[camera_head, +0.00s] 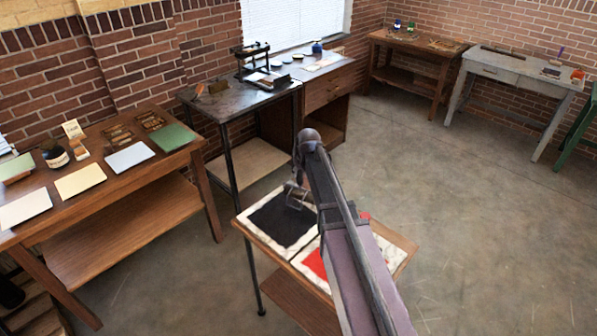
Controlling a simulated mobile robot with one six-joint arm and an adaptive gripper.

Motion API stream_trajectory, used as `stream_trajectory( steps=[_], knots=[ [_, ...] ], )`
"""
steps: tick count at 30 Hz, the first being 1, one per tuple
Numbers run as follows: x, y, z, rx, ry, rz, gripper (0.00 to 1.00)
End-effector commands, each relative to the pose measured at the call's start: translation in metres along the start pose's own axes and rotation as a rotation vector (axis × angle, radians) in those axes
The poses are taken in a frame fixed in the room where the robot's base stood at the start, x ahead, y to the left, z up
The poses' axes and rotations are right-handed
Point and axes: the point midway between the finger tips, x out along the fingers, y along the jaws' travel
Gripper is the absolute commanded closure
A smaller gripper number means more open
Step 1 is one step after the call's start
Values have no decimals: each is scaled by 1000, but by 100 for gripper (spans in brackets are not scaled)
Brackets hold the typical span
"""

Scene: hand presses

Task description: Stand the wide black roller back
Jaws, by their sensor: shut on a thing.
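My gripper (299,180) points down above the small table and is shut on the wide black roller (296,199). The roller is small in view. Its frame shows below the fingers, and its dark drum is hard to tell from the black behind it. It hangs over or on the black ink patch (275,222) on a white slab; I cannot tell whether they touch. My arm hides part of the small table and of the red ink patch (315,263) to the right.
The small table's wooden rim (268,252) stands on open floor. A brown table (120,190) with cards and a jar is left. A dark metal-topped table (240,103) with a press stands behind. A grey table (515,70) is far right. Concrete floor at right is clear.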

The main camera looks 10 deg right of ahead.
Motion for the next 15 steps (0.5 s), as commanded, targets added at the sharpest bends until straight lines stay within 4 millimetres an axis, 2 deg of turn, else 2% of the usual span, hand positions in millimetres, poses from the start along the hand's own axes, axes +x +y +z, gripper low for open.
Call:
stream_trajectory(
  steps=[6, 15],
  knots=[
    [18, -2, 7, 1, 0, 0, 98],
    [31, -3, 13, 1, 0, 1, 98]
  ],
)
